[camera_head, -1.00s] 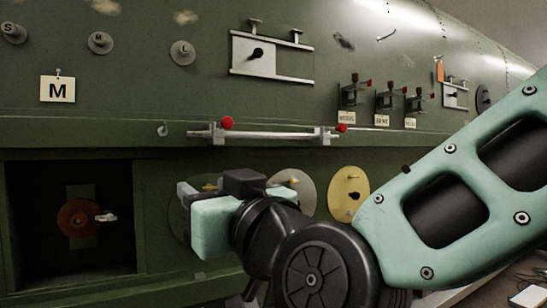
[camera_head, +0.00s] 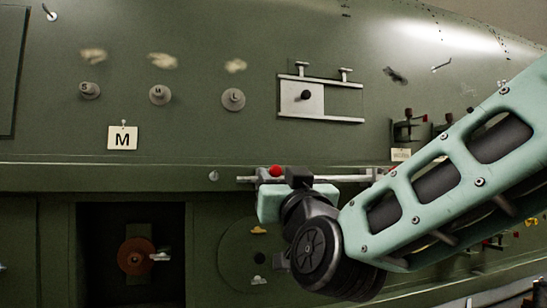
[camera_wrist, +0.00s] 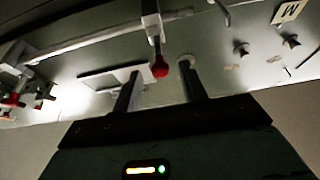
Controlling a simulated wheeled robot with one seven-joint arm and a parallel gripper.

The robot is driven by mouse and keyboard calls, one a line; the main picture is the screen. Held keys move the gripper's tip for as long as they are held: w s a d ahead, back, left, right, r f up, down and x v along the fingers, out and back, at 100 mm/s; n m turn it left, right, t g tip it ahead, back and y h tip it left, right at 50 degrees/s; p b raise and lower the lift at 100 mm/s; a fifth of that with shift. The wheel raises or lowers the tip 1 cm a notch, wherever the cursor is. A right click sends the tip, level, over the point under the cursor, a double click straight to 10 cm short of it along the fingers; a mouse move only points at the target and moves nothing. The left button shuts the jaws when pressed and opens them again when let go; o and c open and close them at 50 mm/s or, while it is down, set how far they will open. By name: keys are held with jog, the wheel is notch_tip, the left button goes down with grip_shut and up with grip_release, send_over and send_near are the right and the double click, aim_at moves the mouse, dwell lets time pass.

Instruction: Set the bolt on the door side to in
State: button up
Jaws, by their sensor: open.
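A pale horizontal bolt rod (camera_head: 340,178) runs along the ledge of the green fuselage wall, with a red ball knob (camera_head: 275,171) near its left end. My gripper (camera_head: 275,203) is just below and in front of that knob in the head view; its fingertips are hidden there. In the wrist view, my gripper (camera_wrist: 161,70) is open, with the red knob (camera_wrist: 160,68) showing between its two fingers. The knob's stem hangs from a bracket on the rod (camera_wrist: 110,33). I cannot tell whether either finger touches the knob.
Above the ledge are a sliding plate latch (camera_head: 303,98), round knobs (camera_head: 160,95) and an M tag (camera_head: 122,137). Below left is a dark recess with a red-brown wheel (camera_head: 136,256). Another red knob (camera_wrist: 12,98) shows at the left in the wrist view.

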aim_at(276, 172)
jog(key=p+x, duration=0.1)
jog(key=x, duration=0.4)
